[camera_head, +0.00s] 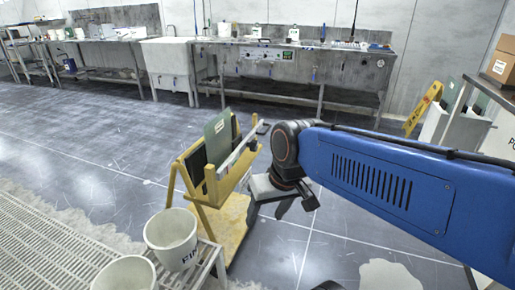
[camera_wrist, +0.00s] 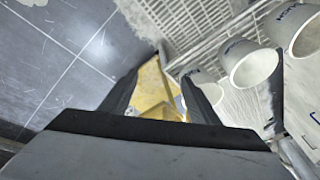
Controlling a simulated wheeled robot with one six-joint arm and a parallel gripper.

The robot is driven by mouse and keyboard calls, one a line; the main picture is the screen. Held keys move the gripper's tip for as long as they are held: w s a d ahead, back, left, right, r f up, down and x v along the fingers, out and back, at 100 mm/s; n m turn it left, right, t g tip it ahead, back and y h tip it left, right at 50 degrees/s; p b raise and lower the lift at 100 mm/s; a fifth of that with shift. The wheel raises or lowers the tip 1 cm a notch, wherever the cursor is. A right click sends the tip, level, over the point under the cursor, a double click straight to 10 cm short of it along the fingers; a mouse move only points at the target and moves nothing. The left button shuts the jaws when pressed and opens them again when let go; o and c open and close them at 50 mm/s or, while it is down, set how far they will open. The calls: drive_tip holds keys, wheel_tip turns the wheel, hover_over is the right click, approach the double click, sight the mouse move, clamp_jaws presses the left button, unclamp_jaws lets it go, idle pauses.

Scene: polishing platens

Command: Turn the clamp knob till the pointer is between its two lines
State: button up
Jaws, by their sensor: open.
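I cannot make out the clamp knob, its pointer or the two lines in either view. A yellow cart (camera_head: 207,200) stands in the middle of the head view and holds a green plate (camera_head: 218,138) and a dark plate beside it. A grey metal bar (camera_head: 238,150) runs along its top right side. My gripper hangs below the wrist just right of the cart. In the wrist view my gripper (camera_wrist: 160,88) is open with nothing between its fingers. Yellow cart parts (camera_wrist: 155,88) show beyond and between the fingers, apart from them as far as I can tell.
Long steel benches (camera_head: 330,70) line the back wall. A yellow folding sign (camera_head: 424,107) stands at right. The floor between cart and benches is clear.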

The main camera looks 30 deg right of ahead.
drive_tip(key=w+f+m+g+y, duration=0.2)
drive_tip(key=w+m+y, duration=0.1)
drive_tip(key=w+m, duration=0.1)
drive_tip(key=m+t+y, duration=0.7)
drive_tip(key=m+t, duration=0.6)
drive_tip(key=m, duration=0.9)
approach(257, 147)
drive_tip(key=x, duration=0.9)
drive_tip(key=shift+a+r, duration=0.1)
drive_tip(key=shift+c, duration=0.4)
drive_tip(key=shift+s, duration=0.1)
drive_tip(key=c, duration=1)
